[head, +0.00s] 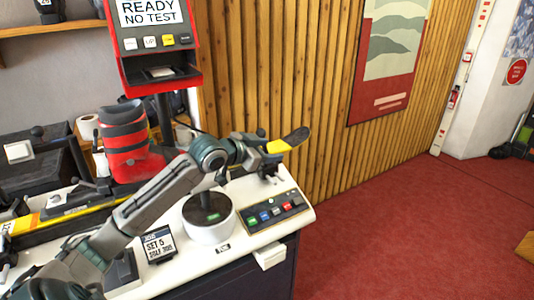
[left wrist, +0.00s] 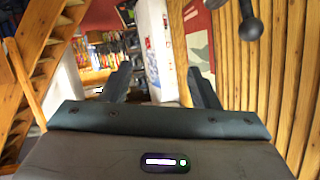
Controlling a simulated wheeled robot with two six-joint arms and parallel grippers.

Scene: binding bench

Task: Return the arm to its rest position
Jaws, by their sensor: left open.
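My left gripper (head: 266,152) is raised above the right part of the white bench (head: 305,212), at the end of my grey arm, which reaches in from the lower left. In the left wrist view its two dark fingers (left wrist: 160,88) stand wide apart with nothing between them. A yellow and dark paddle-like piece (head: 290,140) shows beside the gripper in the head view; I cannot tell whether they touch. My right gripper is in neither view.
A red machine (head: 188,80) reads "READY NO TEST". A red and grey boot shape (head: 124,140) stands left of its post. Below my arm are a round white base (head: 208,232), a button panel (head: 272,214) and a "SET 5" card (head: 160,246). Red floor (head: 400,220) is open at right.

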